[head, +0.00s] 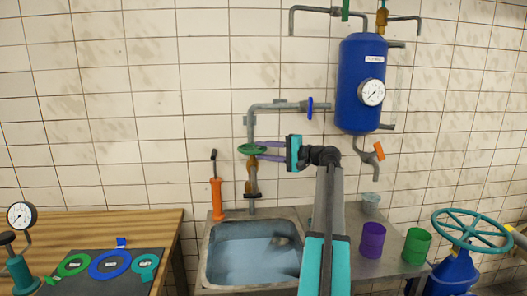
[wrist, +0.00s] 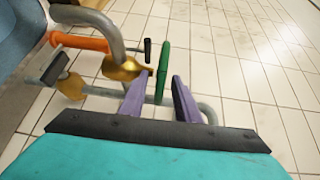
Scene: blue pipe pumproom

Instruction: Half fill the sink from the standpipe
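The sink (head: 207,262) is a grey basin set in the counter. It holds blue-grey water (head: 250,258) below the rim; I cannot tell the exact level. The grey standpipe (head: 250,122) comes down behind it, with a brass valve body (head: 252,182) and a green handwheel (head: 246,150). My gripper (head: 262,150) points left at the handwheel. In the wrist view my purple fingers (wrist: 158,84) are apart, one on each side of the handwheel's rim (wrist: 164,68), with small gaps showing. I cannot make out a stream from the spout.
A blue tank (head: 355,75) with a gauge hangs on the wall, and a blue-handled valve (head: 310,107) sits on its pipe. An orange hand pump (head: 216,198) stands left of the standpipe. Purple (head: 372,240) and green cups (head: 416,246) stand right of my arm.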

